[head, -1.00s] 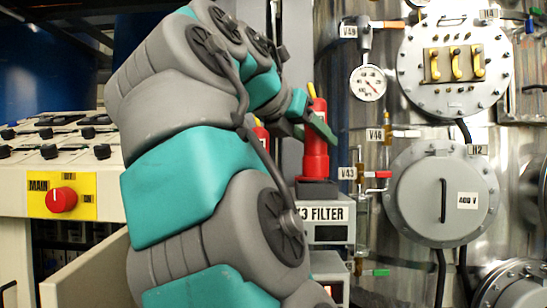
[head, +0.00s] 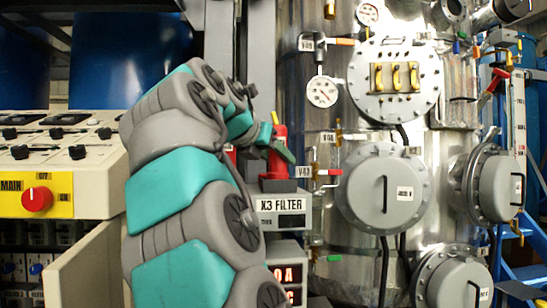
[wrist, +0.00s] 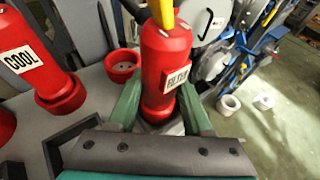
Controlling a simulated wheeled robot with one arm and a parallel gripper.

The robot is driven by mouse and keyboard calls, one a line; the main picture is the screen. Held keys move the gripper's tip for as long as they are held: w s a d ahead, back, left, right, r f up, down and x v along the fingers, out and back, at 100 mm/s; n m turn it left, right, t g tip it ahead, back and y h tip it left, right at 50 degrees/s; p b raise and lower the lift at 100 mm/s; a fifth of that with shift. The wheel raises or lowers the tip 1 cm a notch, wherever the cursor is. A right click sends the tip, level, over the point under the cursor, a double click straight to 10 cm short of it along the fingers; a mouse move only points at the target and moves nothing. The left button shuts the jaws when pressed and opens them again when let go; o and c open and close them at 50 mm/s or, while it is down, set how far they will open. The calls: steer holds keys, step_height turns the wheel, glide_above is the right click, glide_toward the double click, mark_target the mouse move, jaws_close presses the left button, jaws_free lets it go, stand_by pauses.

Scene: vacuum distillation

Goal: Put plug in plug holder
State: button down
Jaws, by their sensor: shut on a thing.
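A red plug (wrist: 167,65) with a yellow top and a "FILTER" label stands upright between the green fingers of my gripper (wrist: 160,100) in the wrist view. My gripper is shut on it. In the head view the red plug (head: 278,150) shows behind my gripper (head: 278,145), just above a dark block on the X3 FILTER box (head: 282,211). I cannot tell whether its lower end is seated there. An empty red ring-shaped holder (wrist: 122,65) is left of the plug in the wrist view.
A second red plug labelled "COOL" (wrist: 25,60) stands in a red holder at the left. A metal vessel with a gauge (head: 322,91) and valves is right of my arm. A control panel with a red MAIN knob (head: 37,199) is at the left.

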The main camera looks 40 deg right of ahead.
steer(key=shift+f, duration=0.15)
steer(key=shift+c, duration=1.6)
jaws_free()
steer(key=shift+d+r, duration=0.1)
steer(key=shift+r, duration=0.1)
